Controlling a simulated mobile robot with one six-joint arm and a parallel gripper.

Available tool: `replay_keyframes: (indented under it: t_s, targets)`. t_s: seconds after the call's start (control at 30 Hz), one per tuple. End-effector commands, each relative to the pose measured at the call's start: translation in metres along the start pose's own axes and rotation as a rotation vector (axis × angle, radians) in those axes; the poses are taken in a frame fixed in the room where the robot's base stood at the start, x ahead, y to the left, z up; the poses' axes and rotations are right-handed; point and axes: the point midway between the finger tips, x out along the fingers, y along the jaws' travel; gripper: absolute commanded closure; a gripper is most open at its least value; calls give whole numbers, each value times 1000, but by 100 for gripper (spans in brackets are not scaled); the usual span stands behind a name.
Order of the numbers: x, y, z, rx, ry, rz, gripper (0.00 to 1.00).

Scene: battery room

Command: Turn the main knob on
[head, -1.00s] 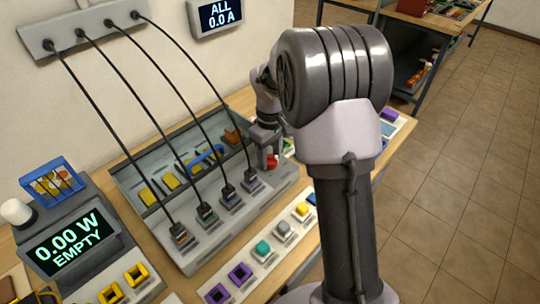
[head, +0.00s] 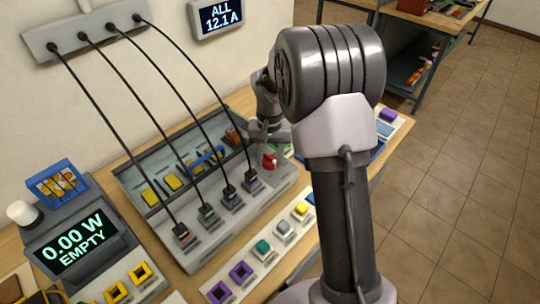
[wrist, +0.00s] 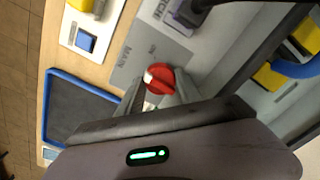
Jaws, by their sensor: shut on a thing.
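The main knob (wrist: 160,79) is a red round knob with a white mark, on a grey panel (wrist: 137,62) lettered MAIN in the wrist view. My gripper (wrist: 157,90) is shut on the knob, one finger on each side. In the head view the knob (head: 269,161) shows as a small red spot at the right end of the grey bench unit (head: 205,255), with my gripper (head: 270,150) over it. The wall display (head: 220,16) reads ALL 12.1 A.
Black cables run from a wall strip (head: 85,30) to several plugs on the unit. A meter (head: 75,250) reads 0.00 W EMPTY. A row of coloured blocks (head: 263,247) lies in front. A blue-rimmed dark tray (wrist: 80,110) is beside the panel.

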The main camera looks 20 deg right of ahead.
Motion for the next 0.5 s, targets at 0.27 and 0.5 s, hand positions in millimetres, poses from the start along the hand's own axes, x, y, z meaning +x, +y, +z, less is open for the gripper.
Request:
replay_keyframes:
  t_s: [0.27,0.5]
  targets:
    - [-1,0,-1,258,3,-1,98]
    - [0,0,-1,468,3,-1,98]
